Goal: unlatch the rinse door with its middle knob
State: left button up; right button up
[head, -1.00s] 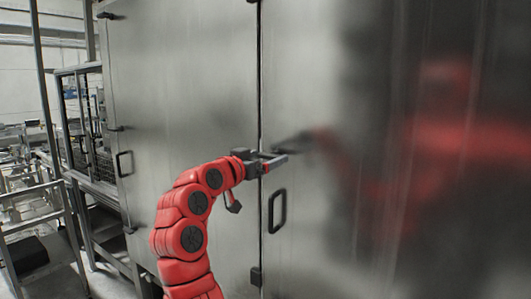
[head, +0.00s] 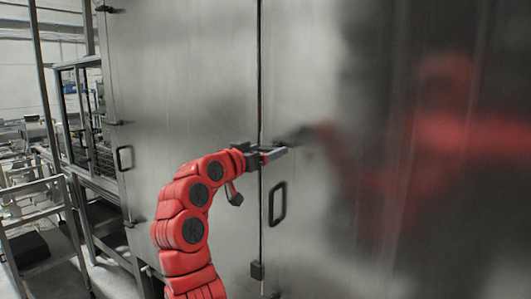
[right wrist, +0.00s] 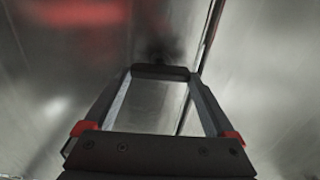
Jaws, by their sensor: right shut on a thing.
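The steel door (head: 330,230) with a black loop handle (head: 277,204) stands shut, to the right of a dark vertical seam. My right gripper (head: 272,154) is at this seam, above and slightly left of the handle. It is shut on the middle knob, which its fingers mostly hide in the head view. In the right wrist view the dark knob (right wrist: 160,73) sits across the fingertips, close to the steel surface. Whether the latch has turned free cannot be told. My left gripper is not in view.
A lower dark latch knob (head: 257,271) sits on the same seam. A second steel panel (head: 185,90) with its own handle (head: 124,158) fills the left. Metal frames (head: 85,130) stand beyond it. The red shape on the right door is a reflection.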

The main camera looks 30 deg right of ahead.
jog(key=n+b, duration=0.1)
jog(key=n, duration=0.1)
jog(key=shift+f+n+b, duration=0.1)
jog(key=shift+n+b, duration=0.25)
jog(key=shift+n, duration=0.05)
jog(key=n+b, duration=0.1)
jog(key=n, duration=0.3)
jog(key=shift+w+a+n, duration=0.1)
jog(key=shift+n, duration=0.2)
jog(key=n, duration=0.5)
jog(key=shift+b, duration=0.3)
jog(key=shift+w+n, duration=0.1)
jog(key=shift+n, duration=2.4)
jog(key=shift+f, duration=0.1)
jog(key=o, duration=1.1)
jog(key=shift+c, duration=0.2)
jog(key=shift+a, duration=0.1)
